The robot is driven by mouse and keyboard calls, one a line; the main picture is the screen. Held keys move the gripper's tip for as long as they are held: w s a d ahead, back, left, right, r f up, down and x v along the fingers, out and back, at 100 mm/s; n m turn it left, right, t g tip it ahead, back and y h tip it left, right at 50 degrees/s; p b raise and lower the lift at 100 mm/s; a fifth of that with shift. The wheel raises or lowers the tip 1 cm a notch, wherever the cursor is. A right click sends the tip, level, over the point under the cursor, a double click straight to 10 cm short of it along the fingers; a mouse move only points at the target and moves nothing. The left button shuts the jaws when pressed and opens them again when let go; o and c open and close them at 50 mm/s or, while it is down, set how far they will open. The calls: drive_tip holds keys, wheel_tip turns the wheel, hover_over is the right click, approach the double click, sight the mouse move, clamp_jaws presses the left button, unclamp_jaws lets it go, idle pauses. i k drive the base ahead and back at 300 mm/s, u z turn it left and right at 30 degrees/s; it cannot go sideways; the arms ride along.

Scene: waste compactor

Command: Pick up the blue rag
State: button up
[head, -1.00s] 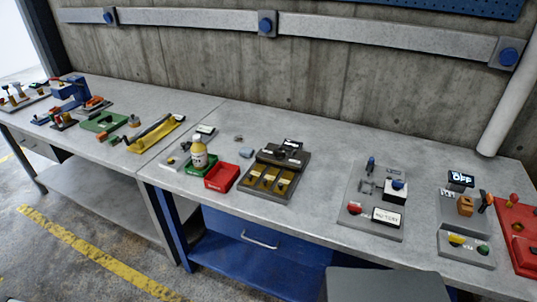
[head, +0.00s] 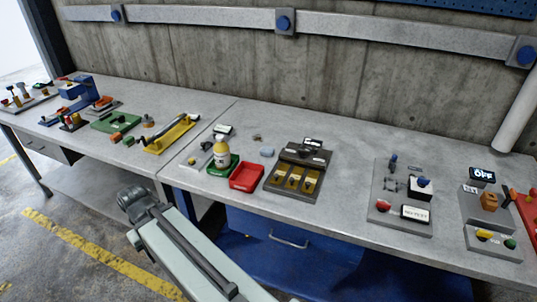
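The blue rag (head: 267,152) looks like a small, pale blue-grey folded patch. It lies flat on the grey workbench, behind the red tray (head: 246,176) and left of the dark box with yellow-marked slots (head: 297,172). Nothing covers it. My arm reaches in from the bottom edge, in front of the bench and well away from the rag. Its fingers do not show, so I cannot see my gripper.
A bottle with a yellow cap (head: 222,153) stands in a green tray (head: 226,167) left of the rag. A grey control panel (head: 404,217) lies to the right. The bench top (head: 345,170) is clear between box and panel.

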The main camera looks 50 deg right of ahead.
sight(267, 151)
drive_tip(key=z, duration=0.15)
drive_tip(key=i, duration=1)
drive_tip(key=u, duration=0.1)
